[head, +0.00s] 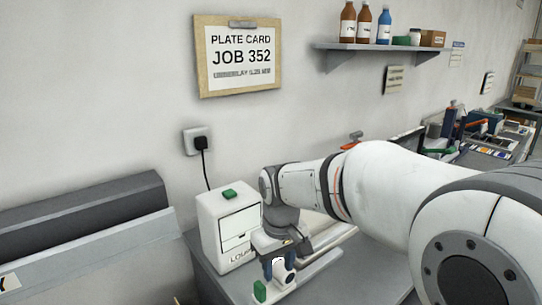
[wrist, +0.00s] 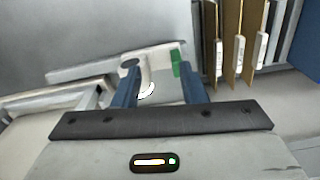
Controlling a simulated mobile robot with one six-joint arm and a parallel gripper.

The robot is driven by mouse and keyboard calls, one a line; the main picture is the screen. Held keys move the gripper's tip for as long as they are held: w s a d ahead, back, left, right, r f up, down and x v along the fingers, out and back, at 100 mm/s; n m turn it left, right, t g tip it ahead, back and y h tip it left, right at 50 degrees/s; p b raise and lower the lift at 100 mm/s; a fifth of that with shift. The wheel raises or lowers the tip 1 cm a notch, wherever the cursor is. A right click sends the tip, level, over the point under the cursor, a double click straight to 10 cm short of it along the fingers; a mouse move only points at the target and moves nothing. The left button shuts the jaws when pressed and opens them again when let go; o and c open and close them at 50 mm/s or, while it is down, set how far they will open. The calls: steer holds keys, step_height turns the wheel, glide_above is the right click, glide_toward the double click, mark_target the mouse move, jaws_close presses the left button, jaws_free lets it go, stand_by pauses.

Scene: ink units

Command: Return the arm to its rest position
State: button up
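My arm (head: 375,195) reaches in from the right of the head view, with its gripper (head: 275,264) low in front of a white box. In the wrist view, the gripper (wrist: 157,74) has its two blue fingers apart. A white curved piece (wrist: 147,76) shows between them, with a gap on each side; whether anything touches it I cannot tell. It belongs with a pale bar-shaped unit (wrist: 85,68) that has a green block (wrist: 177,64). The green block also shows in the head view (head: 260,291). The arm partly hides this unit.
The white box (head: 209,238) with a green button stands left of my gripper, its cord running to a wall socket (head: 197,140). A grey machine (head: 85,215) is at left. Upright brown boards (wrist: 245,45) are at the wrist view's upper right. A wall shelf (head: 385,47) holds bottles.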

steer(key=s+d+m+t, duration=0.2)
steer(key=s+d+m, duration=0.4)
steer(key=s+d, duration=0.8)
stand_by(2.0)
